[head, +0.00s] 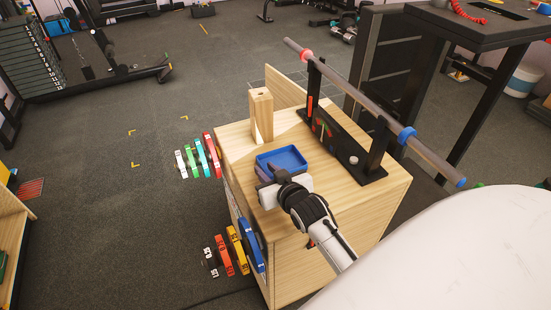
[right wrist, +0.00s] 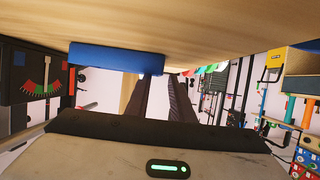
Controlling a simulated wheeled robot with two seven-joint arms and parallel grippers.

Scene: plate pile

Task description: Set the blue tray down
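The blue tray (head: 284,157) is a shallow, empty rectangular tray at the left of the wooden table top (head: 372,205), in front of the wooden block. My right gripper (head: 266,171) is at the tray's left end. In the right wrist view, which is upside down, the tray (right wrist: 115,58) is close to the wood surface. The two dark fingers (right wrist: 163,82) there are close together with a narrow gap, around the tray's end wall. One fingertip is partly hidden by the tray. I cannot tell whether the tray touches the table. My left gripper is not in view.
An upright wooden block (head: 261,115) stands behind the tray. A black rack with a gauge (head: 327,138) carries a long bar (head: 360,90) along the table's right side. The table's front-right top is clear.

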